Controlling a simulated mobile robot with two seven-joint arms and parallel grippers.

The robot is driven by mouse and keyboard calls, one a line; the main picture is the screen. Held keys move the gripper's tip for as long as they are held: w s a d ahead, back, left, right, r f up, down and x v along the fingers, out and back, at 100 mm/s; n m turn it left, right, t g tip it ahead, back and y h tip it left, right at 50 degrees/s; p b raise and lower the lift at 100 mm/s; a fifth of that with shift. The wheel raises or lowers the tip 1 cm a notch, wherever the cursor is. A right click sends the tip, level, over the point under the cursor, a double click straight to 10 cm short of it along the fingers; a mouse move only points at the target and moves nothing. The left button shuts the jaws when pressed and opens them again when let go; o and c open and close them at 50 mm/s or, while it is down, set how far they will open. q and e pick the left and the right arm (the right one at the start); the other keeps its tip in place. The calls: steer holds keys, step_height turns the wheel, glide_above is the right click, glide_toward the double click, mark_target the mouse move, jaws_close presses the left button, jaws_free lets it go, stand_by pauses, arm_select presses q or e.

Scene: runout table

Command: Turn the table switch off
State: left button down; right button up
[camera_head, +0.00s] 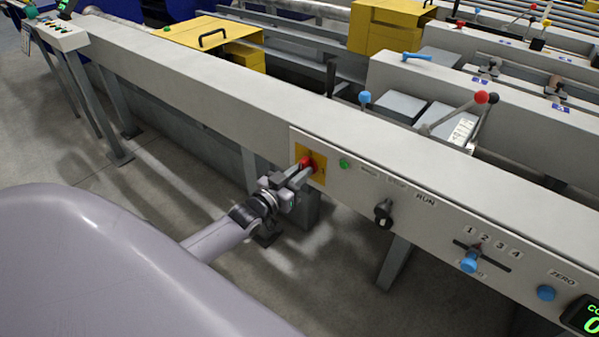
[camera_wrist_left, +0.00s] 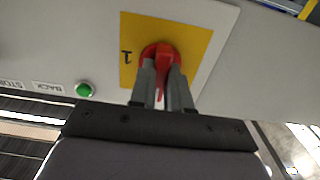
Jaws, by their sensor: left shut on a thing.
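The table switch is a red rotary knob (camera_head: 307,162) on a yellow plate (camera_head: 318,172), set in the table's grey front panel. In the left wrist view the red knob (camera_wrist_left: 160,52) shows at the middle of the yellow plate (camera_wrist_left: 190,45), with a "1" marked beside it. My left gripper (camera_head: 302,172) is at the knob, its two fingers on either side of the knob's grip. In the left wrist view the fingers (camera_wrist_left: 162,75) are shut on the red knob and hide part of it. My right gripper is not in view.
Right of the switch are a green button (camera_head: 344,164), a black selector knob (camera_head: 383,211), a blue slider knob (camera_head: 469,261), a blue ZERO knob (camera_head: 546,293) and a green display (camera_head: 583,316). Levers and yellow covers stand behind. The floor before the panel is clear.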

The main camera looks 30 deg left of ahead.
arm_select(q)
steer(key=shift+w+r, duration=0.1)
steer(key=shift+r, duration=0.05)
steer(key=c, duration=1.1)
jaws_free()
steer(key=shift+s+a+p, duration=0.15)
steer(key=shift+s+p, duration=0.2)
steer(key=shift+s, duration=1.45)
steer(key=shift+s+a+p, duration=0.15)
steer(key=shift+s+p, duration=0.15)
steer(key=shift+s, duration=1.45)
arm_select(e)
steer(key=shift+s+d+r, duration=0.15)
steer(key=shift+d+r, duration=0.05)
arm_select(q)
steer(key=shift+d, duration=0.1)
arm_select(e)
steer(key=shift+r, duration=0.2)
